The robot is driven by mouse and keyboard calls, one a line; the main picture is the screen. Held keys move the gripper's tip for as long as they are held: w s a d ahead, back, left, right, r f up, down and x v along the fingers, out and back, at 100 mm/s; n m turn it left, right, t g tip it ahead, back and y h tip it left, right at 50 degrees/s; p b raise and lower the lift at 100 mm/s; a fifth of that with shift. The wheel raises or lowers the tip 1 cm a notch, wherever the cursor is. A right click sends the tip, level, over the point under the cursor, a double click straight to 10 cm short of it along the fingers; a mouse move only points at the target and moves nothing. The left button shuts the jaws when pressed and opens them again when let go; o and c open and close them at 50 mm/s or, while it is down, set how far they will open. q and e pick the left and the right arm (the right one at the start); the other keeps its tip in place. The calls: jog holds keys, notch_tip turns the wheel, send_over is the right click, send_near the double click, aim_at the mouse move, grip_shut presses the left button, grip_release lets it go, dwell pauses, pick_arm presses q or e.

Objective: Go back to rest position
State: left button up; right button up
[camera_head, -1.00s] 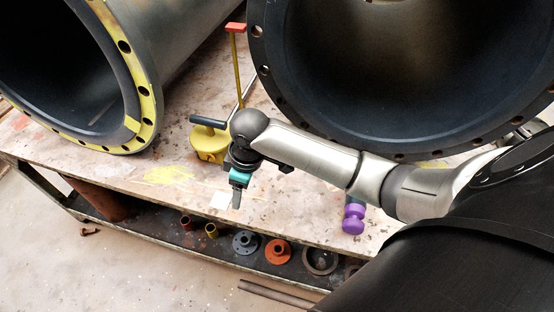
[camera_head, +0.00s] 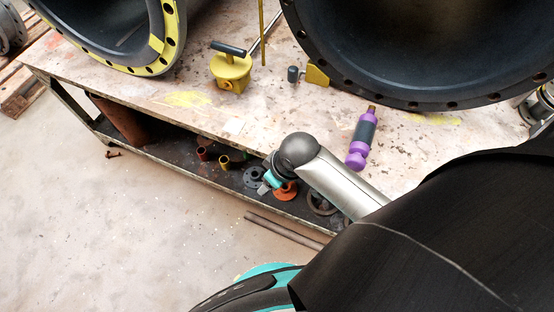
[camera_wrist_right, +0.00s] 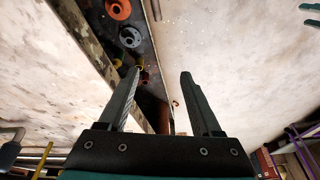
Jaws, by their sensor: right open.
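My right arm comes in from the right of the head view. Its gripper (camera_head: 268,182) hangs in front of the workbench's front edge, over the lower shelf, and is small and partly hidden by the wrist there. In the right wrist view the two fingers (camera_wrist_right: 160,75) stand apart with nothing between them. Shelf parts and floor show beyond them. My left gripper is not in view.
The workbench (camera_head: 130,75) carries two large flanged pipes (camera_head: 172,30) (camera_head: 400,98), a yellow tool with a black handle (camera_head: 231,70) and a purple tool (camera_head: 360,140). Its shelf holds several small flanges (camera_head: 254,177). Open floor (camera_head: 130,220) lies at lower left.

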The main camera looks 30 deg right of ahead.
jog(key=shift+s+d+f, duration=0.15)
jog(key=shift+s+f, duration=0.2)
jog(key=shift+f, duration=0.1)
dwell(0.3)
jog(key=s+d+f+m+h, duration=0.15)
jog(key=d+f, duration=0.25)
jog(key=f, duration=0.5)
jog(key=s+d+f+p, duration=0.1)
jog(key=s+d+f, duration=0.2)
jog(key=s+f, duration=0.4)
jog(key=s+d+f, duration=0.2)
jog(key=s+f, duration=0.5)
jog(key=s, duration=0.5)
jog(key=shift+d+m+g+h+p, duration=0.3)
jog(key=shift+d+m+h+p, duration=0.05)
jog(key=shift+d, duration=0.05)
jog(key=shift+s+f, duration=0.1)
